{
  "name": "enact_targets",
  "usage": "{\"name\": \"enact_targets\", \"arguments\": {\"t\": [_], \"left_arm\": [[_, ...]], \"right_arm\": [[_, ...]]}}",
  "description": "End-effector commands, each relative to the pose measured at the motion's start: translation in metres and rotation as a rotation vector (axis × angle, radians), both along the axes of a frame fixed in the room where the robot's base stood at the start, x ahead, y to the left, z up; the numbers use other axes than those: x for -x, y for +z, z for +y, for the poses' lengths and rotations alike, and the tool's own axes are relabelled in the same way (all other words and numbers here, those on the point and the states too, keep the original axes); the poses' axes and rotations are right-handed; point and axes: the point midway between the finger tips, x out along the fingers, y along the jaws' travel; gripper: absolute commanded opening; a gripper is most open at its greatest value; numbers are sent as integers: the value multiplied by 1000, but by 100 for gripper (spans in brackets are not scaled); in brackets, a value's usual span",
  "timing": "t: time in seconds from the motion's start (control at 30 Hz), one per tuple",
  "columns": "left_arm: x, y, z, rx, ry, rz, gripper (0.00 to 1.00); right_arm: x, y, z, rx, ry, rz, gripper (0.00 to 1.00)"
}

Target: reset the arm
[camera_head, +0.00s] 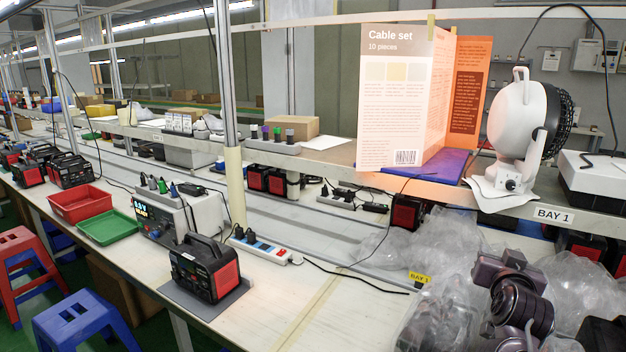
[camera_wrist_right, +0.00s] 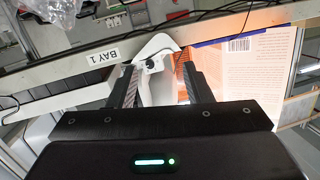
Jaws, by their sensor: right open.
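My right gripper (camera_wrist_right: 158,82) shows in the right wrist view with its two dark fingers apart and nothing between them. Beyond the fingers are the white stand of a fan and the shelf edge, seen upside down. In the head view, dark metallic links at the lower right, among clear plastic bags, look like my right arm; its fingertips cannot be made out there. My left gripper is in neither view.
A fan (camera_head: 517,120) and a "Cable set" board (camera_head: 392,125) stand on the BAY 1 shelf. Clear plastic bags (camera_head: 440,245) crowd the lower right. A black-and-red power unit (camera_head: 208,270), a power strip (camera_head: 262,250) and red (camera_head: 80,205) and green (camera_head: 106,228) trays occupy the bench.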

Motion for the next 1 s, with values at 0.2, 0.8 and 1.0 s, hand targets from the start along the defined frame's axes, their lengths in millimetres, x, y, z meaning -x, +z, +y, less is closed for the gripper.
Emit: {"name": "enact_targets", "arguments": {"t": [0.2,0.8,1.0], "left_arm": [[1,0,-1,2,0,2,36],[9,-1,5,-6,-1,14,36],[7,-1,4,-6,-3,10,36]], "right_arm": [[26,-57,35,7,108,170,45],[228,-227,153,8,483,917,45],[283,-244,169,9,548,1075,45]]}}
